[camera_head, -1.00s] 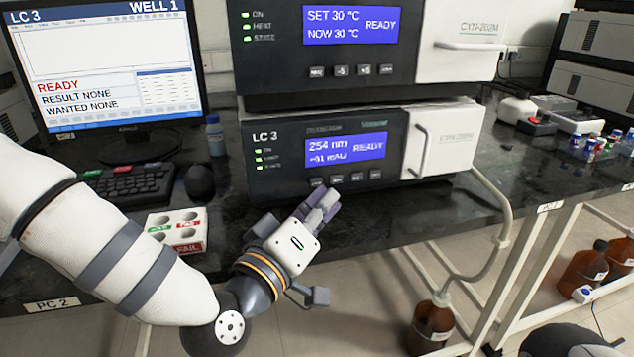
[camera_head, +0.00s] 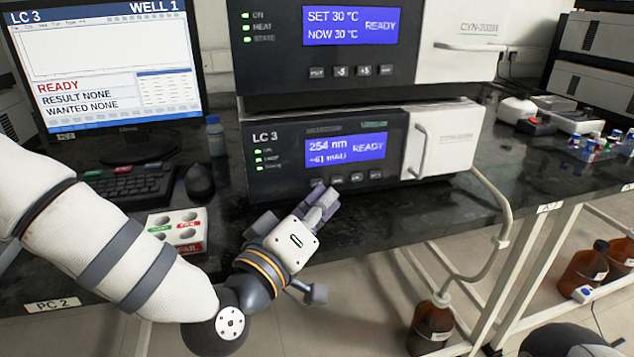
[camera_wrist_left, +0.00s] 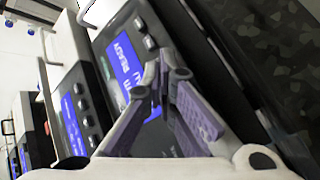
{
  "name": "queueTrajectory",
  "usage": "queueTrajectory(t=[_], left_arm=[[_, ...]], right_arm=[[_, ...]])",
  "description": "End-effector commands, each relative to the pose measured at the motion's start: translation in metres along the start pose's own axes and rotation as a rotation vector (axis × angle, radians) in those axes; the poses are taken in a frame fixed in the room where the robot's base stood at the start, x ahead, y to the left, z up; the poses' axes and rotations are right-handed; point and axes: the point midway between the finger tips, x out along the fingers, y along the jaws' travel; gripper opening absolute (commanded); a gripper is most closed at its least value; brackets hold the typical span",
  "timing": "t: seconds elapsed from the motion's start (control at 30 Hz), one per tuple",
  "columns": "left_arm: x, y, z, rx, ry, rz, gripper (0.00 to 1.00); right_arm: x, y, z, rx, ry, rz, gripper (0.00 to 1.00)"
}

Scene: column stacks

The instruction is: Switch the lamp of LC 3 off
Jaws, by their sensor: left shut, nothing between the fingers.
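The LC 3 detector (camera_head: 285,150) is the lower dark unit of the stack in the head view. Its blue screen (camera_head: 346,150) reads 254 nm and READY, and three green lights at its left are lit, the middle one labelled for the lamp. A row of small buttons (camera_head: 355,177) runs under the screen. My left gripper (camera_head: 328,200) is shut and empty, its fingertips just below and in front of the leftmost button; I cannot tell whether they touch it. In the left wrist view the shut fingers (camera_wrist_left: 165,75) cover part of the panel. My right gripper is not in view.
The upper unit (camera_head: 280,50) shows SET 30 °C and READY. A monitor (camera_head: 110,60) reads LC 3, WELL 1. A keyboard (camera_head: 130,185), mouse (camera_head: 199,180) and white vial holder (camera_head: 175,231) lie left of my gripper.

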Motion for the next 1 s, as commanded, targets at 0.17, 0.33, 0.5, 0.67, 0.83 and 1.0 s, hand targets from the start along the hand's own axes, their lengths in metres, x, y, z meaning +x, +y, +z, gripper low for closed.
queueTrajectory(t=[0.17, 0.33, 0.5, 0.67, 0.83, 1.0], left_arm=[[0.0023, -0.0018, -0.0018, -0.001, 0.0, 0.0, 0.0], [0.0022, -0.0018, -0.0017, 0.0, 0.0, 0.0, 0.0], [0.003, -0.0022, -0.0023, 0.0, 0.0, 0.0, 0.0], [0.0044, -0.0032, -0.0032, 0.0, 0.0, 0.0, 0.0], [0.0059, -0.0042, -0.0044, 0.0, 0.0, 0.0, 0.0], [0.0073, -0.0052, -0.0056, 0.0, 0.001, 0.001, 0.0]], right_arm=[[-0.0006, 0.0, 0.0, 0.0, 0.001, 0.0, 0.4], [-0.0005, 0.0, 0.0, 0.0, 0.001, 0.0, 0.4], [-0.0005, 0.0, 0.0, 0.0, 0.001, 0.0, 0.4], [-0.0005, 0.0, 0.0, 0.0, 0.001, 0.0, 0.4], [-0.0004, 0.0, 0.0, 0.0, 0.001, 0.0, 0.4], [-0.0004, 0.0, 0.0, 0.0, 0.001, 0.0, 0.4]])
